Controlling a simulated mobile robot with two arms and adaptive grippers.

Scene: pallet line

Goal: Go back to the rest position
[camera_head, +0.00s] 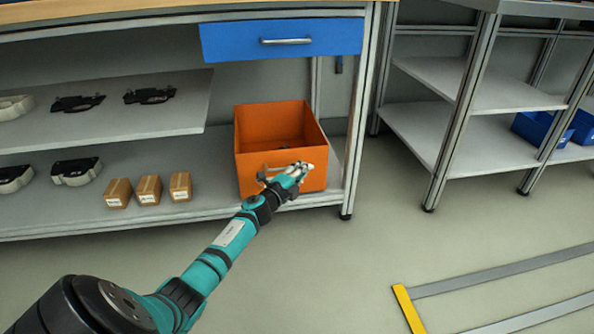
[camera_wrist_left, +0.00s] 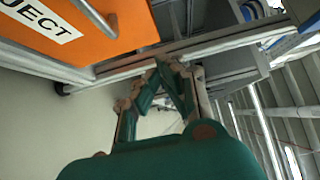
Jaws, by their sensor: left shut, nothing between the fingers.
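My left gripper (camera_head: 302,170) is shut and empty in the head view. It is in front of the orange bin (camera_head: 309,183), overlapping its front face near the handle; I cannot tell whether it touches. In the left wrist view the left gripper (camera_wrist_left: 168,66) shows with its fingers together. The bin (camera_wrist_left: 120,20) is at upper left there, with a metal handle and a label partly reading "JECT". My right gripper is in neither view.
The bin stands on the lower shelf of a workbench (camera_head: 216,207) beside several small cardboard boxes (camera_head: 149,189). Dark and white parts (camera_head: 77,171) lie on the shelves. A second shelf unit (camera_head: 440,130) is at right. The floor between is clear, with yellow and grey marking (camera_head: 408,309).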

